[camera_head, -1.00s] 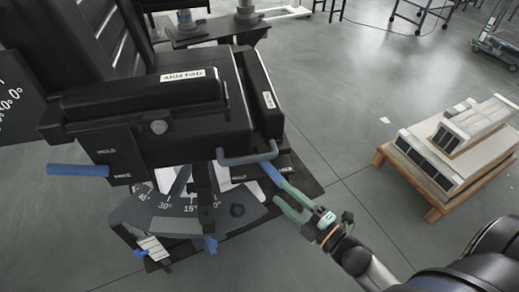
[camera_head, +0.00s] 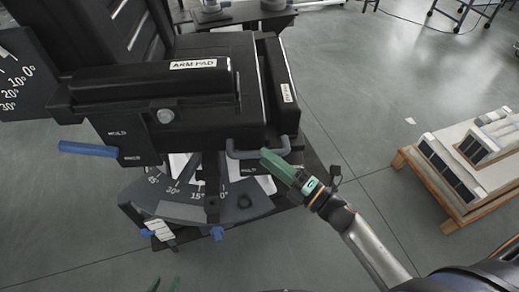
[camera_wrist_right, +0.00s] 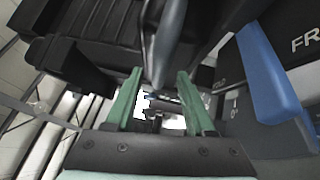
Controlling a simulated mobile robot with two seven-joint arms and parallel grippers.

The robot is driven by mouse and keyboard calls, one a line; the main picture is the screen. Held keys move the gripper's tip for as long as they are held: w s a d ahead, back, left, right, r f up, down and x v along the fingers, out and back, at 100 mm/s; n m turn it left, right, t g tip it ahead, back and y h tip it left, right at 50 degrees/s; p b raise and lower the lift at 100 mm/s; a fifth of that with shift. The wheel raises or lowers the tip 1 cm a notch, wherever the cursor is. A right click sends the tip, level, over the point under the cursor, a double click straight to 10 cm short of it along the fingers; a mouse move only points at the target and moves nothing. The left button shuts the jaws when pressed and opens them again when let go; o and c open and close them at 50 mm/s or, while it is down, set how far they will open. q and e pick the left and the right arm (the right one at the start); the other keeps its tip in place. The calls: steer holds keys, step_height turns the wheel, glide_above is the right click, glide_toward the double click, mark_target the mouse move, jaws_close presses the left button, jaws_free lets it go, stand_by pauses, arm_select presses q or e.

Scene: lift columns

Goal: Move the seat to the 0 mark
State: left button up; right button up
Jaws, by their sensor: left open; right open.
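The black seat (camera_head: 205,110) has an arm pad and a grey U-shaped handle (camera_head: 238,155) at its front edge. Below it is a grey angle scale (camera_head: 175,210) with marks from 45 to 0. A dark upright bar (camera_head: 212,185) crosses the scale just right of the 15 label; its exact reading is unclear. My right gripper (camera_head: 268,158) is at the handle's right end. In the right wrist view my right gripper (camera_wrist_right: 157,100) is open, with a grey bar (camera_wrist_right: 168,40) ahead between its fingers; contact is unclear. My left gripper (camera_head: 165,286) shows only green fingertips at the bottom edge, open.
A blue lever (camera_head: 88,148) sticks out left beside HOLD lettering. Another blue lever (camera_wrist_right: 265,75) is close right of my right gripper in the wrist view. A second scale plate (camera_head: 22,75) is at upper left. A pallet (camera_head: 425,180) with boxed units stands right; floor between is clear.

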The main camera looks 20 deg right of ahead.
steer(key=shift+x, duration=1.75)
jaws_close()
